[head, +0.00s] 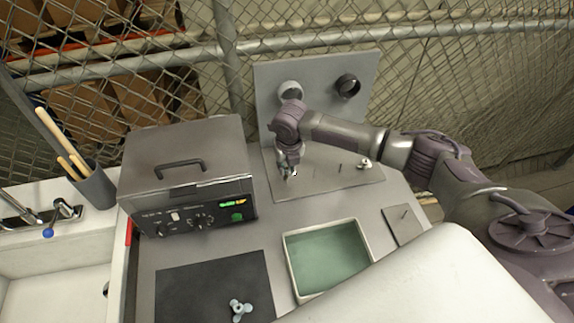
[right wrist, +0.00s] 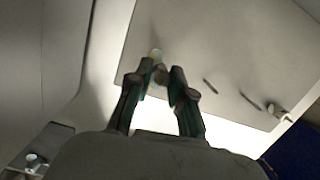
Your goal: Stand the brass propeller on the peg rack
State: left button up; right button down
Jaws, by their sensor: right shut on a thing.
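The peg rack (head: 330,181) is a grey base plate with thin pegs, in front of an upright grey panel; its plate also shows in the right wrist view (right wrist: 225,45). My right gripper (head: 290,172) points down over the plate's left part. In the right wrist view its fingers (right wrist: 158,78) are closed on a small, yellowish thing, which I take to be the brass propeller (right wrist: 156,56). Most of it is hidden by the fingers, and I cannot tell whether it touches the plate or a peg. My left gripper is not in view.
A small metallic piece (head: 364,163) is at the rack's right. A grey box with a handle (head: 185,170) stands left of the rack. A green-filled tray (head: 287,262), a small plate with a pin (head: 403,232) and a pale-blue propeller (head: 240,309) on a dark mat (head: 200,287) are nearer.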

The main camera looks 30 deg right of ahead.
aim_at(287, 173)
jog(key=shift+f+b, duration=0.75)
jog(key=shift+f, duration=1)
dwell(1.2)
jog(key=c, duration=1)
grip_release()
jog(key=shift+o, duration=0.2)
jog(key=shift+r, duration=0.15)
jog(key=shift+r+p, duration=3.75)
jog(key=shift+r, duration=0.15)
jog(key=shift+f, duration=0.1)
